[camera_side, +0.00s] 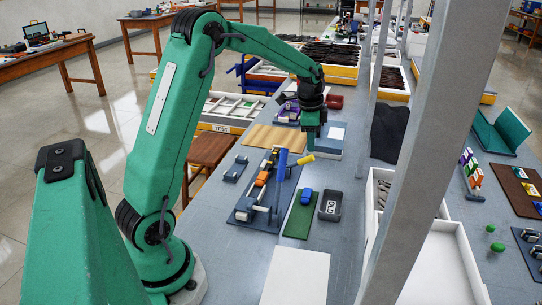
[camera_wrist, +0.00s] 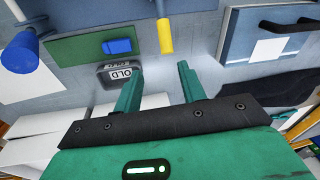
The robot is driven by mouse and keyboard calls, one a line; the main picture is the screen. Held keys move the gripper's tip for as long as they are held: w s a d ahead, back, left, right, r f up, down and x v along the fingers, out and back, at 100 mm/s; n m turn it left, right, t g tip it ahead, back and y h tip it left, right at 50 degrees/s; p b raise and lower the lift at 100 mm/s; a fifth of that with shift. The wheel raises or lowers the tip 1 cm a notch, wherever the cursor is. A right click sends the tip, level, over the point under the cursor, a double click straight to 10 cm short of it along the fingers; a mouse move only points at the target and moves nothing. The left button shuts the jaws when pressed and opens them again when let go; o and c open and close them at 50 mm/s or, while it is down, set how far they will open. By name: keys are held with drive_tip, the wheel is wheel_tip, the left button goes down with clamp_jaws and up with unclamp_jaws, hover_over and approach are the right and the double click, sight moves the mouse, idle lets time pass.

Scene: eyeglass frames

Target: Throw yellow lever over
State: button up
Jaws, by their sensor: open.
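The yellow lever (camera_side: 301,159) sticks out to the right from a blue fixture board (camera_side: 245,215), beside an upright blue handle (camera_side: 282,165). In the wrist view the yellow lever (camera_wrist: 165,36) hangs into the picture from the top edge, and the blue handle (camera_wrist: 24,45) is at the left. My gripper (camera_side: 311,146) is above the bench, just beyond the yellow lever in the side view. In the wrist view my gripper (camera_wrist: 160,72) has its fingers apart with nothing between them. The yellow lever lies ahead of the fingertips, and I see no contact.
A green mat (camera_side: 295,222) with a blue block (camera_side: 306,197) and a dark tray (camera_side: 331,204) labelled OLD lie near the fixture. A blue-grey box (camera_side: 327,154) is close to my gripper. A grey post (camera_side: 430,150) and white bins (camera_side: 440,265) stand right.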

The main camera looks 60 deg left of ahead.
sight(310, 156)
drive_tip(key=shift+w+a+f, duration=0.35)
drive_tip(key=shift+a+f, duration=0.1)
drive_tip(key=shift+f, duration=0.2)
drive_tip(key=shift+w+a+f, duration=0.15)
drive_tip(key=shift+f, duration=1.15)
drive_tip(key=shift+w+a+f, duration=0.1)
drive_tip(key=shift+a+f, duration=0.1)
drive_tip(key=shift+f, duration=1.05)
drive_tip(key=shift+w+a+f, duration=0.15)
drive_tip(key=shift+f, duration=1.15)
clamp_jaws()
